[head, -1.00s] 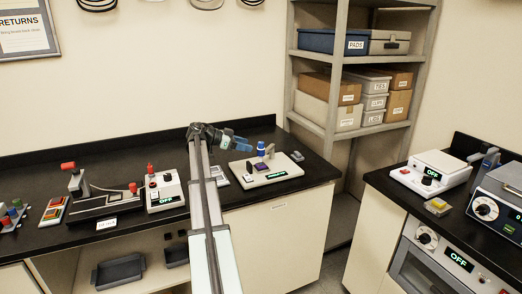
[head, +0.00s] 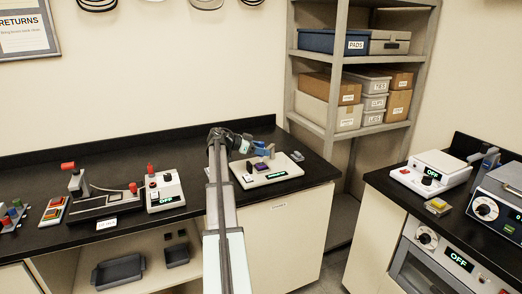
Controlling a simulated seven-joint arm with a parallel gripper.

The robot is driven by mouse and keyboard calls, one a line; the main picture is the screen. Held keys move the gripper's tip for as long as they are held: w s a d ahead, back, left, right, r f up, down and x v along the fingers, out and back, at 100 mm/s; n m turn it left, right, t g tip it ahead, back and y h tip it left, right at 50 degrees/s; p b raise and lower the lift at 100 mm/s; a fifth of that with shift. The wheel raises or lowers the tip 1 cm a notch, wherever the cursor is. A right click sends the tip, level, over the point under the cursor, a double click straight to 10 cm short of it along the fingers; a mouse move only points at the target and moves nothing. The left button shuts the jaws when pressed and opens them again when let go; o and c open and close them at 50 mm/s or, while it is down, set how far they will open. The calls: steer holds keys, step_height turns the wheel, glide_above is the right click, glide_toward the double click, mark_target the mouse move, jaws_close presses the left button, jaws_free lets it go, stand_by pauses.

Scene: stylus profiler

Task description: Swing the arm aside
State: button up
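A low white instrument (head: 283,168) with a green display sits on the black bench right of centre. A dark purple block (head: 261,167) is on its top. The instrument's blue knob is mostly hidden behind my wrist and gripper. My gripper (head: 264,148) is over the instrument's back left part, close to where the knob stands. I cannot tell whether it touches the knob, or whether its fingers are open or shut. Farther left, a black device (head: 100,203) with a red-tipped lever (head: 68,166) stands on the bench. I cannot tell which arm the task names.
A white box with a red knob (head: 163,190) stands left of my arm. Shelves with boxes (head: 365,100) rise behind. A right-hand bench holds a white unit (head: 432,172) and a grey machine (head: 500,200).

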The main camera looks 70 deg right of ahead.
jaws_close()
stand_by(0.3)
steer(key=shift+s+a+n+t+h, duration=0.2)
steer(key=shift+s+n+t+h, duration=0.8)
steer(key=shift+s, duration=0.4)
steer(key=s+d+n+t+h, duration=0.2)
steer(key=s+d+n+t, duration=0.5)
steer(key=s+n+t, duration=0.2)
steer(key=shift+n+t, duration=1.4)
steer(key=shift+t, duration=0.5)
steer(key=shift+d, duration=0.15)
steer(key=shift+o, duration=0.2)
jaws_free()
